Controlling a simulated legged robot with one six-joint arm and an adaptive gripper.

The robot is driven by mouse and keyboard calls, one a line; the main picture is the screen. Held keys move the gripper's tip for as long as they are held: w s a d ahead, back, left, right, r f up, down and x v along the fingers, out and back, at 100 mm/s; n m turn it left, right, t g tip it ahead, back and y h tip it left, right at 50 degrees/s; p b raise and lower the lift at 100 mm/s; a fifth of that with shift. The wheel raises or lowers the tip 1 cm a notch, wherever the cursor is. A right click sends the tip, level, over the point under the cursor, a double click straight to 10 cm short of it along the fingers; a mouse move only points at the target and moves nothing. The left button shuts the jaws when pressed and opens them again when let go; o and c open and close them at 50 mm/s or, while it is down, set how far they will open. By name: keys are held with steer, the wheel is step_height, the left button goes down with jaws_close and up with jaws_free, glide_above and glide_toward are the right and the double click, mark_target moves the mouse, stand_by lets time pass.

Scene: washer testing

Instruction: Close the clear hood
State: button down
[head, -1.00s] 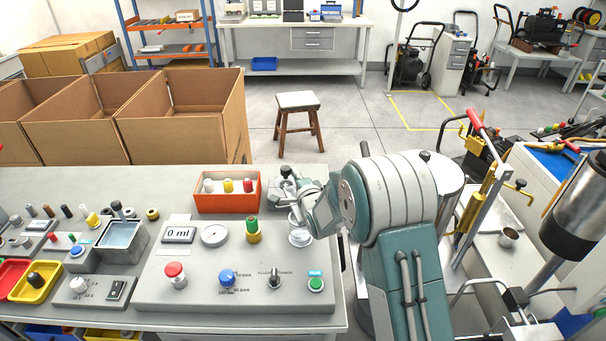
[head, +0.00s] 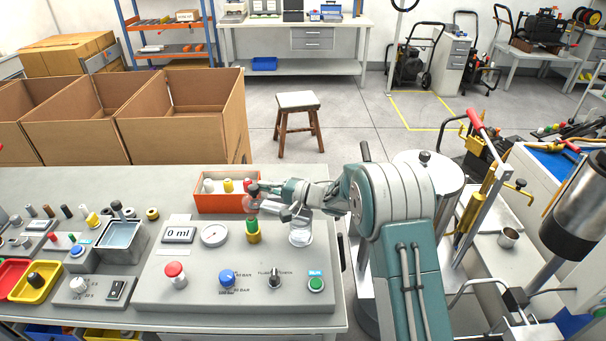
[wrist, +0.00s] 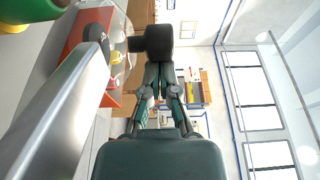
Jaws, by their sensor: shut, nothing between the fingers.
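The clear hood (head: 251,205) is a small transparent dome with a dark knob (head: 254,189). It is tipped to the left of the clear cup (head: 300,233) on the grey panel, by the green-and-yellow part (head: 252,231). A metal piece (head: 285,212) lies between hood and cup. My gripper (head: 266,189) is shut and empty, reaching left above the cup with its tips at the knob. In the wrist view, the knob (wrist: 159,42) is just beyond the fingertips (wrist: 159,70), and the dome (wrist: 122,50) shows to its left. Whether they touch is unclear.
An orange-red bin (head: 215,201) with colored parts stands behind the panel. The panel (head: 160,293) carries a gauge (head: 214,235), a display (head: 178,236) and several knobs. A broad metal bar (wrist: 60,110) runs close along the left in the wrist view.

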mark_target(259, 202)
steer(key=shift+s+a+n+g+y, duration=0.2)
steer(key=shift+s+n+g, duration=0.4)
steer(key=shift+g, duration=0.35)
steer(key=shift+s+a+n+g+y, duration=0.1)
steer(key=shift+s+a+n+g, duration=0.15)
steer(key=shift+s+n+g, duration=0.4)
steer(key=shift+s+a+n+g+y, duration=0.1)
steer(key=shift+s+a+n+g, duration=0.15)
steer(key=shift+n+g, duration=0.7)
steer(key=shift+s+m+g, duration=0.1)
steer(key=shift+m+g, duration=0.15)
steer(key=shift+m, duration=0.05)
